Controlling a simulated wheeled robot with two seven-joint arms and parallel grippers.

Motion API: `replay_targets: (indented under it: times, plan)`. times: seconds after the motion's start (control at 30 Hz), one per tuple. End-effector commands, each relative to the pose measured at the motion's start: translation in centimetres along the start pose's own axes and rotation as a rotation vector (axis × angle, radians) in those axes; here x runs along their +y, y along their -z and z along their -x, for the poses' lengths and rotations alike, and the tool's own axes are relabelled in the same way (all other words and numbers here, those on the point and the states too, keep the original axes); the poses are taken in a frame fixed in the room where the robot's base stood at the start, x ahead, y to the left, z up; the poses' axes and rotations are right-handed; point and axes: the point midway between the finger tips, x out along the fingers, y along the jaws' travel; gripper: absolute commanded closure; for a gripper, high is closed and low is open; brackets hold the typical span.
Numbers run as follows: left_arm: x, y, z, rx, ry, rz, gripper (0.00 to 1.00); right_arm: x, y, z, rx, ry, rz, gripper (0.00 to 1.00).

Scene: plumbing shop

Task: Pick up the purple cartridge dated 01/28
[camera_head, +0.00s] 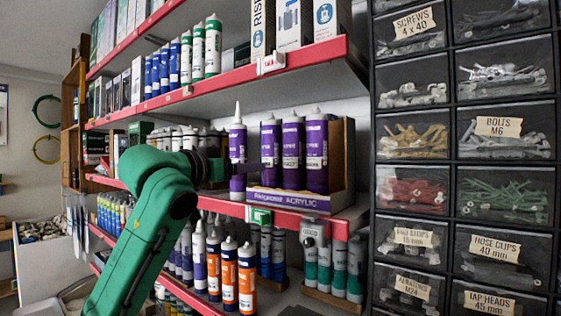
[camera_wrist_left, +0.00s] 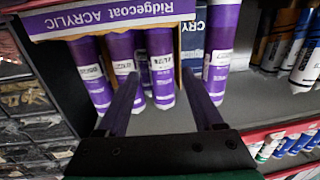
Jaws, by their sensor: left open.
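Three purple cartridges stand in a row in an open display box (camera_head: 290,198) labelled acrylic; one is the middle cartridge (camera_head: 292,150). Another purple cartridge (camera_head: 238,150) stands just left of the box. Dates on the labels are too small to read. My left gripper (camera_head: 250,164) is at the shelf, level with the cartridges. In the left wrist view, which is upside down, my open left gripper (camera_wrist_left: 163,80) points at the boxed cartridges. A purple cartridge (camera_wrist_left: 160,68) shows between its fingers, and the separate cartridge (camera_wrist_left: 220,55) is outside them to the right. My right gripper is not in view.
The red-edged shelf (camera_head: 290,216) carries the box, with another shelf (camera_head: 268,68) above. Below stand orange cartridges (camera_head: 246,280) and green-and-white ones (camera_head: 340,268). A black drawer cabinet (camera_head: 450,160) is close on the right. White-grey cartridges stand behind my left arm.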

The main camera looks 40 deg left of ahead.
Motion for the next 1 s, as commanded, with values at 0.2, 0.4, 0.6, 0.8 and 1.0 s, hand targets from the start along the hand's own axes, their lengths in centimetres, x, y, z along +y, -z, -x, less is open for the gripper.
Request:
replay_targets:
  times: [0.2, 0.4, 0.6, 0.8, 1.0]
  plan:
    - [0.0, 0.7, -5.3, -0.002, 0.0, 0.0, 0.32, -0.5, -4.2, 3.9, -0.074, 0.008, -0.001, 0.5]
    - [0.0, 0.6, -8.2, -0.005, 0.0, -0.002, 0.32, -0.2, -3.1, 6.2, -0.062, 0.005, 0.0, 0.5]
    - [0.0, 0.2, -11.3, -0.002, 0.001, -0.001, 0.32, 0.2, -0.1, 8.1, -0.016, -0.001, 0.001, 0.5]
    - [0.0, -0.2, -11.4, 0.0, 0.001, -0.003, 0.32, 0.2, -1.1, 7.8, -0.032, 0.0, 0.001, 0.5]
    - [0.0, -0.2, -11.4, -0.001, 0.001, -0.003, 1.0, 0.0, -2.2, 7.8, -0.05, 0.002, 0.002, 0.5]
